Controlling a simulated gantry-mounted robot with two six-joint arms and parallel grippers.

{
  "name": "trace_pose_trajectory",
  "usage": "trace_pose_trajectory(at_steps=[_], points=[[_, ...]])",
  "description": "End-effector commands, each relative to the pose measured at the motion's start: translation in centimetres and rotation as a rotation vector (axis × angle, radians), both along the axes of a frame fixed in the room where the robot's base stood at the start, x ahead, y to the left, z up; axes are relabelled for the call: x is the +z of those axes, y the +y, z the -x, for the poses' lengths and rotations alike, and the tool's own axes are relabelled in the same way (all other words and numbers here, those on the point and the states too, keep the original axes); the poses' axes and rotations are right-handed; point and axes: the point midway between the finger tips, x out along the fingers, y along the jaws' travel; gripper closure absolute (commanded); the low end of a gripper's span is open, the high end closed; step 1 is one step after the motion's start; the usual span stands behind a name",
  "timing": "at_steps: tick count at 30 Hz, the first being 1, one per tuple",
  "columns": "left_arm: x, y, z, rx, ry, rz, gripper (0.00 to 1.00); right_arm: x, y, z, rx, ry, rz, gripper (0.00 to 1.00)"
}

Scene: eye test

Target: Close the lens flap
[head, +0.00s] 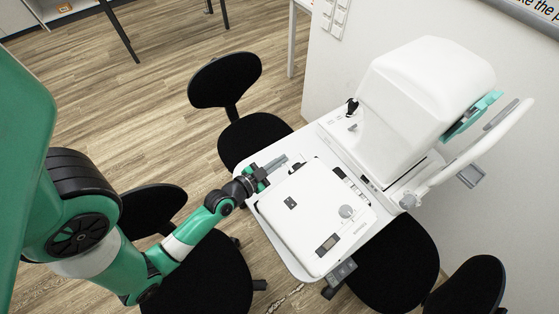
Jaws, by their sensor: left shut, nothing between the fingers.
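A large white eye-test machine (425,85) stands at the back of a white table. A teal part (471,117) shows on its right side, by a curved white head-rest frame. I cannot make out for certain which part is the lens flap. A flatter white unit (312,217) with a dial and a small dark display lies in front of it. My left gripper (276,163) is shut and empty at the table's left edge, beside the flat unit and well apart from the teal part. My right gripper is not in view.
The white table (292,150) has little bare surface, mostly along its left edge. Black chairs stand around it, one behind (226,82) and others in front (205,275). A white wall (335,75) is close behind the machine. Open wooden floor (140,120) lies left.

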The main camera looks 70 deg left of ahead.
Motion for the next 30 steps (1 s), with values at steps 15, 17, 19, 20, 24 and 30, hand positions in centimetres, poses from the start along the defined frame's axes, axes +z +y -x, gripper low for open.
trace_pose_trajectory(at_steps=[15, 17, 19, 20, 24, 30], points=[[-1.5, -0.8, -0.3, 0.0, -0.104, 0.235, 1.0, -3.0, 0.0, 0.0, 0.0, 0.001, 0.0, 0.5], [-1.5, -0.8, -0.3, 0.0, -0.103, 0.234, 1.0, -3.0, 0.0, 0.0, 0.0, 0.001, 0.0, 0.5], [-1.5, -0.9, -0.2, 0.0, -0.102, 0.234, 1.0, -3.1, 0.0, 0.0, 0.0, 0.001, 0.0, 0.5], [-1.5, -0.9, 0.0, 0.0, -0.103, 0.235, 1.0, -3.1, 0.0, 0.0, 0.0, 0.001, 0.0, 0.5], [-1.3, -1.7, 1.6, 0.002, -0.102, 0.236, 1.0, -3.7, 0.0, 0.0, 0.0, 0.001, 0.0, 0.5], [-0.6, -3.6, 6.2, 0.012, -0.102, 0.239, 1.0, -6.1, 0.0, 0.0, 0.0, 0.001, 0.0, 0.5]])
